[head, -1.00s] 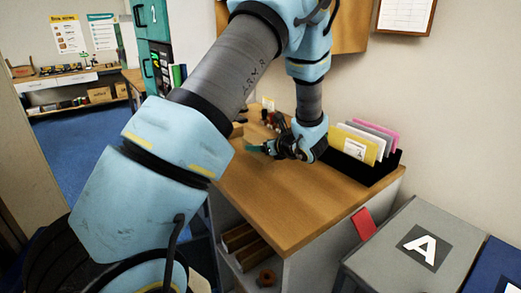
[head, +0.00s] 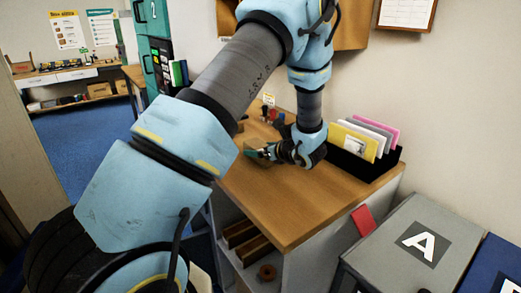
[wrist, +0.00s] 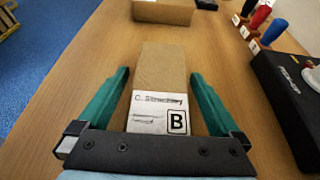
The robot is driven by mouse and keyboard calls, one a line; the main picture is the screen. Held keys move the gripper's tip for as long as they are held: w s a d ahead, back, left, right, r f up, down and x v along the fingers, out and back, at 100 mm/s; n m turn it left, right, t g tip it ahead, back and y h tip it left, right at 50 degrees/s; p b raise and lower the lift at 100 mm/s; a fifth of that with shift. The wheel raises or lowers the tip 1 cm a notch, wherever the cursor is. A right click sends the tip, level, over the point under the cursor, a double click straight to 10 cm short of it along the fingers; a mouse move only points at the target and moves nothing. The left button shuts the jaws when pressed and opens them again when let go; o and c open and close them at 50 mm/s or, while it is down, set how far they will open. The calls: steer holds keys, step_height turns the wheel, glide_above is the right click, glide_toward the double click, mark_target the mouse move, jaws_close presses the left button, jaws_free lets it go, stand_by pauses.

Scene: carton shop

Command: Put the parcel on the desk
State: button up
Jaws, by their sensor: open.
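A tan cardboard parcel (wrist: 160,72) lies on the wooden desk (wrist: 75,95) in the wrist view. Its white label carries a name and a boxed letter B. My gripper (wrist: 158,74) is open, with one green finger on each side of the parcel. Gaps show beside the label; at the fingertips I cannot tell whether they touch it. In the head view, my gripper (head: 266,151) is low over the left part of the desk (head: 290,205), and my arm and gripper hide most of the parcel.
Another cardboard box (wrist: 163,11) lies beyond the parcel. Several coloured-handled stamps (wrist: 262,25) stand at the right, near a black object (wrist: 290,95). A black file holder (head: 365,165) with folders stands by the wall. The desk's front right is clear. A grey bin marked A (head: 395,240) stands beside it.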

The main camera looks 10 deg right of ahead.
steer(key=shift+r, duration=0.2)
steer(key=b+v, duration=0.3)
steer(key=v, duration=0.9)
steer(key=a+n+g, duration=0.1)
steer(key=a, duration=0.2)
steer(key=a+n+g+y, duration=0.1)
steer(key=a+n, duration=0.1)
steer(key=a+n+g, duration=0.1)
steer(key=a, duration=0.2)
steer(key=shift+s+a+f+n+g+y, duration=0.25)
steer(key=shift+s+a+n+g+y, duration=0.05)
steer(key=shift+y, duration=0.1)
steer(key=s+a+n+g+h, duration=0.3)
steer(key=a+n, duration=0.5)
steer(key=n, duration=0.4)
steer(key=s+a+n+g+h, duration=0.4)
steer(key=s+a+n, duration=0.4)
steer(key=n, duration=0.5)
steer(key=shift+s+a+r+h, duration=0.3)
steer(key=shift+a+h, duration=0.1)
steer(key=shift+a, duration=0.15)
steer(key=shift+c, duration=0.2)
